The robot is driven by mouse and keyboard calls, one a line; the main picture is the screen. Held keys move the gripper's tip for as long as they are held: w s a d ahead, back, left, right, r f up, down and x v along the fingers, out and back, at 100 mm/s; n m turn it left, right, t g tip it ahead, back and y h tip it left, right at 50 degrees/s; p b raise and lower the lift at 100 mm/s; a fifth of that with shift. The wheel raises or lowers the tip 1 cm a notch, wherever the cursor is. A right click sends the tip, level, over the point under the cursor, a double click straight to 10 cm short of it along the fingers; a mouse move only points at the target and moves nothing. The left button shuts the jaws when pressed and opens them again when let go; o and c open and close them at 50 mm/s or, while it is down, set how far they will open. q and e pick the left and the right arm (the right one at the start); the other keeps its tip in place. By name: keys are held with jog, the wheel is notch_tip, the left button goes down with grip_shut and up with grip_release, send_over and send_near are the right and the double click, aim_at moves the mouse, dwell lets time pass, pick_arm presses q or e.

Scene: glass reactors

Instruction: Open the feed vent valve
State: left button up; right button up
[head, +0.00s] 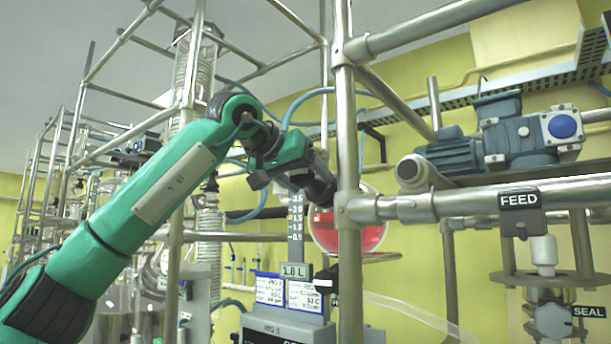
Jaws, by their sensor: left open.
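A black FEED label (519,200) hangs from the horizontal pipe at the right. Below it is a white fitting (543,252) on a clear glass piece. No part is marked as the vent valve, so I cannot tell for certain which one it is. My left gripper (322,190) is at the end of the green arm, near the picture's middle, beside the vertical steel post and left of the FEED label. It is open; its fingertips are partly hidden by the post. My right gripper is not in view.
A steel post (345,120) and pipe frame stand close to the gripper. A round flask of red liquid (372,232) is behind the post. A motor (500,135) sits upper right. A SEAL label (589,311) is lower right.

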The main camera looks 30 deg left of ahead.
pick_arm(q)
jog(key=c, duration=1)
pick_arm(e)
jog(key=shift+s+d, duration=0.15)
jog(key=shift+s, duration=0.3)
